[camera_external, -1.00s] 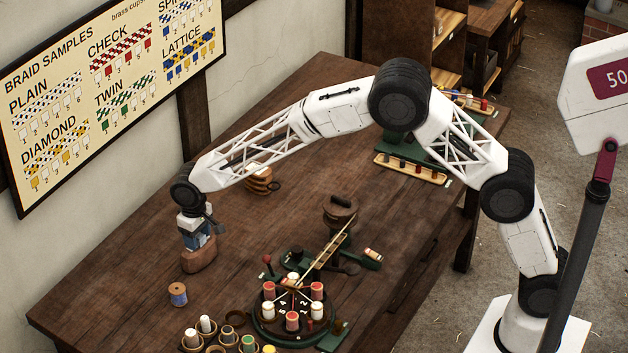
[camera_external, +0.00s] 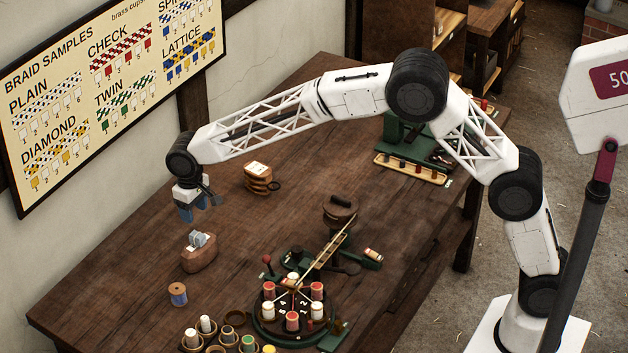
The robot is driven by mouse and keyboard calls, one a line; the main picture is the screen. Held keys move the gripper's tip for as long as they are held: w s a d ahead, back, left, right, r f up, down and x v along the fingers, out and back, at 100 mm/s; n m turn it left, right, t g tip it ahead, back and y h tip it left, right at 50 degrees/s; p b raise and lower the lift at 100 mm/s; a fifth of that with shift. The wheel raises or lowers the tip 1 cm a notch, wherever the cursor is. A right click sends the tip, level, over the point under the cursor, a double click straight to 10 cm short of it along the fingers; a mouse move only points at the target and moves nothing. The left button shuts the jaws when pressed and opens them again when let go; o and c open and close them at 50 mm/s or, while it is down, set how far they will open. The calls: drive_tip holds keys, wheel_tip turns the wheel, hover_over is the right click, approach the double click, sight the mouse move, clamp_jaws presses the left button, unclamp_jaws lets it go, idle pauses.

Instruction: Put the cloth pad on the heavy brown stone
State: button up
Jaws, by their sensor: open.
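A brown, rounded block (camera_external: 199,258), which looks like the heavy brown stone, sits on the table at the left. A small grey-blue folded piece (camera_external: 198,239), which looks like the cloth pad, rests on top of it. It is too small to tell its exact shape. My gripper (camera_external: 194,213) hangs above the block and is clear of both. Its jaws point down, open, with nothing seen between them.
A stack of brown pieces (camera_external: 259,178) lies behind. A round braiding stand with spools (camera_external: 292,325) and a brown lidded piece (camera_external: 340,208) stand to the right. Table between is bare.

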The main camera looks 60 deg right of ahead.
drive_tip(key=shift+r, duration=1.35)
drive_tip(key=s+d+r, duration=0.6)
drive_tip(key=s, duration=0.4)
drive_tip(key=s+d+r+t, duration=0.1)
drive_tip(key=s+d+r, duration=0.4)
drive_tip(key=s+d, duration=0.3)
drive_tip(key=s+d+r, duration=0.5)
drive_tip(key=s+r, duration=0.1)
drive_tip(key=s, duration=0.5)
drive_tip(key=s+d+f, duration=0.2)
drive_tip(key=s+d, duration=0.1)
drive_tip(key=s, duration=0.8)
drive_tip(key=s+d+f+t, duration=0.1)
drive_tip(key=s+d, duration=0.2)
drive_tip(key=s, duration=0.8)
drive_tip(key=s+d+f, duration=0.2)
drive_tip(key=s+d, duration=0.1)
drive_tip(key=s, duration=0.8)
drive_tip(key=shift+d+f+t, duration=0.2)
drive_tip(key=shift+f+t, duration=0.1)
